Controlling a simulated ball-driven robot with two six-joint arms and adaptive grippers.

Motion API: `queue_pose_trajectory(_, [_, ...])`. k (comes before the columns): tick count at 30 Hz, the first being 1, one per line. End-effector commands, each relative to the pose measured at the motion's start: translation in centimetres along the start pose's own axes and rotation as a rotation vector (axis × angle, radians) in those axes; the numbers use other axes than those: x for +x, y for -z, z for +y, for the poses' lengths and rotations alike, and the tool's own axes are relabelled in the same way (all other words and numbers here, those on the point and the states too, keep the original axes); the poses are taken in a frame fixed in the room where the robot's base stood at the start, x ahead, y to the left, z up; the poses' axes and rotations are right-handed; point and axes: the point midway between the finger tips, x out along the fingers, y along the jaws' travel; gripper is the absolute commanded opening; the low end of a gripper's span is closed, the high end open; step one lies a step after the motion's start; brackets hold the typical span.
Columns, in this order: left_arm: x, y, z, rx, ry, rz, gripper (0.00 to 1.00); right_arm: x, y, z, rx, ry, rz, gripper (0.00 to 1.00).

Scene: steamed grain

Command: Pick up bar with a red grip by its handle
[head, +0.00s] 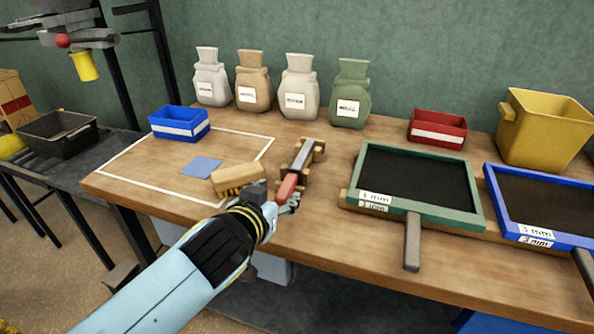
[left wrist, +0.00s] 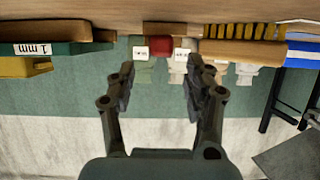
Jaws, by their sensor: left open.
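The bar (head: 302,156) is a grey metal length with a red grip (head: 287,188). It lies on wooden rests on the workbench, its red end pointing to the near side. My left gripper (head: 277,198) reaches in from the lower left and is at the red grip. In the left wrist view, the open fingers (left wrist: 160,64) stand apart, with the end of the red grip (left wrist: 159,46) in line with the gap between them. Whether a finger touches it I cannot tell. My right gripper is not in view.
A wooden brush-like block (head: 238,178) lies just left of the gripper. A green-framed sieve (head: 475,215) is to the right, beside a blue-framed one (head: 490,190). Several sacks (head: 299,85) stand behind. A blue bin (head: 180,122) and a red bin (head: 437,127) flank them.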

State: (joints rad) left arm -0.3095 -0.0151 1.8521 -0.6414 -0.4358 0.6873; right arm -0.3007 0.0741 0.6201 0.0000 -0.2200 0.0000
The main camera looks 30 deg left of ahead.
Motion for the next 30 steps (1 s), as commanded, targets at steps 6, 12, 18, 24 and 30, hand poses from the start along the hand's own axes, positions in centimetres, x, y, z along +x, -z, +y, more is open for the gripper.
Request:
queue_pose_trajectory(6, [2.2, 0.0, 0.0, 0.001, 0.001, -0.001, 0.52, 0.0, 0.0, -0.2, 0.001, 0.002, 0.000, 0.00])
queue_pose_trajectory(12, [5.1, 0.6, 0.0, 0.002, 0.001, 0.000, 0.52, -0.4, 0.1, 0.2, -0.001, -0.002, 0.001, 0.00])
queue_pose_trajectory(18, [7.1, 0.4, 0.0, 0.001, 0.001, -0.002, 0.52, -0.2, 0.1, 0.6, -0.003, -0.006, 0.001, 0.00])
queue_pose_trajectory(24, [7.1, 0.4, 0.0, 0.000, 0.001, -0.002, 0.52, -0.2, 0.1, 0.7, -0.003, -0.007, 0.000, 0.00])
queue_pose_trajectory(30, [7.1, 0.4, 0.0, 0.000, 0.001, -0.002, 0.28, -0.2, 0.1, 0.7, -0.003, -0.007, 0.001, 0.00])
